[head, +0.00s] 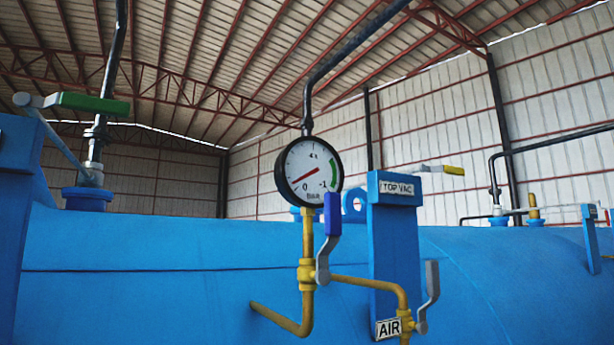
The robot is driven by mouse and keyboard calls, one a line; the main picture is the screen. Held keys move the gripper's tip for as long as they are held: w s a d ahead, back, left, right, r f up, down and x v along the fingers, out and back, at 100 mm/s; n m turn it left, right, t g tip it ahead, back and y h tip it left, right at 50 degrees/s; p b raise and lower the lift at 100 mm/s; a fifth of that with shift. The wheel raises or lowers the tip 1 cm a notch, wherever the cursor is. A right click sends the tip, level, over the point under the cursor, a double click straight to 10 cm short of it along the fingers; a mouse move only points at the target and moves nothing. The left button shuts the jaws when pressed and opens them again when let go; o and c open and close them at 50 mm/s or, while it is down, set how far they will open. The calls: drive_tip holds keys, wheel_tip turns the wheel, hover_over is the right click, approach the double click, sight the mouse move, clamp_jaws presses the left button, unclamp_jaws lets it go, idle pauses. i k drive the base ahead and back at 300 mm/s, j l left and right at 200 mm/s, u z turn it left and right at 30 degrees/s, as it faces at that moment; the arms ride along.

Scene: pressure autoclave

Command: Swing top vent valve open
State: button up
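No label reading "vent" shows, so I cannot tell for sure which valve is the top vent valve. A lever with a green grip (92,103) stands at the upper left, beside a vertical pipe valve (95,150) on top of the blue vessel (150,265). The lever's grip lies roughly level. A yellow-gripped lever (447,170) sticks out level behind a blue post with a TOP VAC label (397,187). A blue-gripped lever (333,215) points up on the yellow pipe below the gauge. My gripper is not in view.
A round pressure gauge (308,172) stands in the middle, on a yellow pipe (308,275). An AIR label (388,328) and a grey lever (429,297) are at the lower right of it. A black pipe (340,62) rises from behind the gauge. More piping stands far right.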

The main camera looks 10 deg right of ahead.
sight(65, 100)
drive_tip(key=k+j+u, duration=0.1)
drive_tip(key=u, duration=0.4)
drive_tip(key=j+u, duration=0.1)
drive_tip(key=u, duration=0.4)
drive_tip(key=k+j, duration=0.1)
drive_tip(key=j, duration=0.35)
drive_tip(key=k+j, duration=0.1)
drive_tip(key=j, duration=0.35)
